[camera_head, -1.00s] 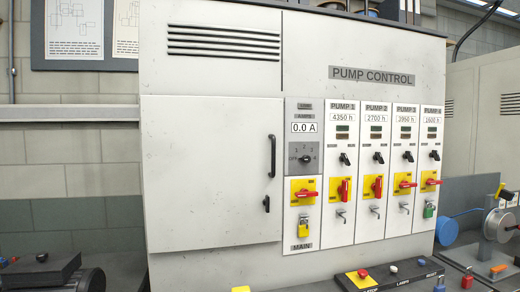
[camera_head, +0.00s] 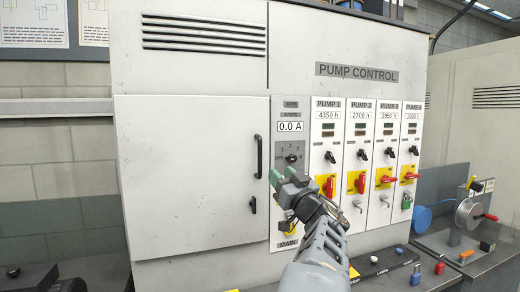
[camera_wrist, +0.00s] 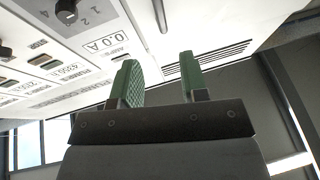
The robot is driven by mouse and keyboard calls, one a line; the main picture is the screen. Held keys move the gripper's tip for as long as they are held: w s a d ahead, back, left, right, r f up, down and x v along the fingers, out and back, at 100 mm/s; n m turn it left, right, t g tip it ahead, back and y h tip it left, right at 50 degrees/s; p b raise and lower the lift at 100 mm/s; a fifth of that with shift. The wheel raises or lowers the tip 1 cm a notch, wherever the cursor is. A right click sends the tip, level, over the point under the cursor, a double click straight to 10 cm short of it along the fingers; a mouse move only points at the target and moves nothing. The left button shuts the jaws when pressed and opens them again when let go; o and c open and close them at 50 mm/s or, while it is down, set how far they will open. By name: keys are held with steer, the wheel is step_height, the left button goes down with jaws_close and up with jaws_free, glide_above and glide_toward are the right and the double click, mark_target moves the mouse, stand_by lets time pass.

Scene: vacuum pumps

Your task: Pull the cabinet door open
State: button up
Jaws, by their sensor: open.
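The cabinet door (camera_head: 190,175) is a flat light-grey panel on the left of the pump control cabinet, and it is shut. Its black vertical bar handle (camera_head: 258,156) is near the door's right edge, with a small black latch (camera_head: 253,204) below it. My gripper (camera_head: 278,177) is in front of the main switch column, right of and a little below the handle, not touching it. In the wrist view my gripper (camera_wrist: 158,82) has its green-padded fingers apart with nothing between them. Part of the door handle (camera_wrist: 160,14) shows at the top of that view.
The main column with ammeter (camera_head: 290,127) and the pump columns with red switches (camera_head: 358,182) lie right of the door. A bench (camera_head: 470,265) at right holds padlocks and a hand-wheel device. The space before the door is clear.

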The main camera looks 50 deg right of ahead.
mark_target(261, 152)
steer(key=p+x, duration=0.4)
steer(key=x, duration=0.9)
steer(key=shift+w+r, duration=0.1)
jaws_close()
